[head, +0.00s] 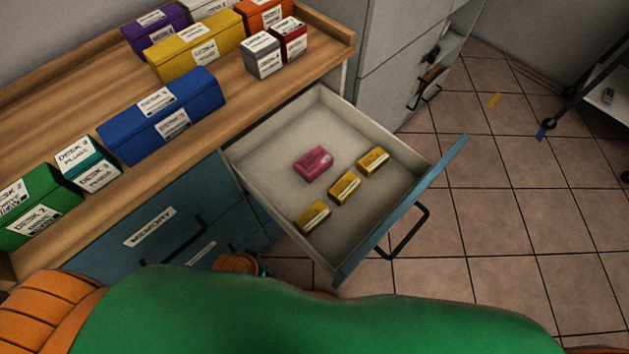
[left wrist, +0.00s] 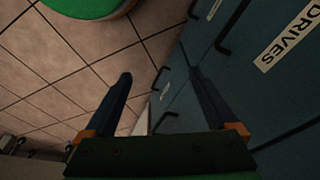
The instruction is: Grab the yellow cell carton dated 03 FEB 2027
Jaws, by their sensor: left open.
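Three yellow cartons lie in the open drawer (head: 270,178) in the head view. One is near the drawer's front right (head: 373,161), one is in the middle (head: 345,188), and one is toward the lower left (head: 313,217). Each has a pale label, but the dates are too small to read. My left gripper (left wrist: 160,82) is open and empty in the left wrist view, with its fingers pointing past blue drawer fronts and the tiled floor. No carton shows in that view. My right gripper is not in view.
A pink carton (head: 314,164) lies in the same drawer, behind the yellow ones. The drawer has a black handle (head: 407,232). Several labelled boxes, including a blue box (head: 162,115), stand on the wooden counter (head: 60,113). My green and orange body covers the bottom of the head view.

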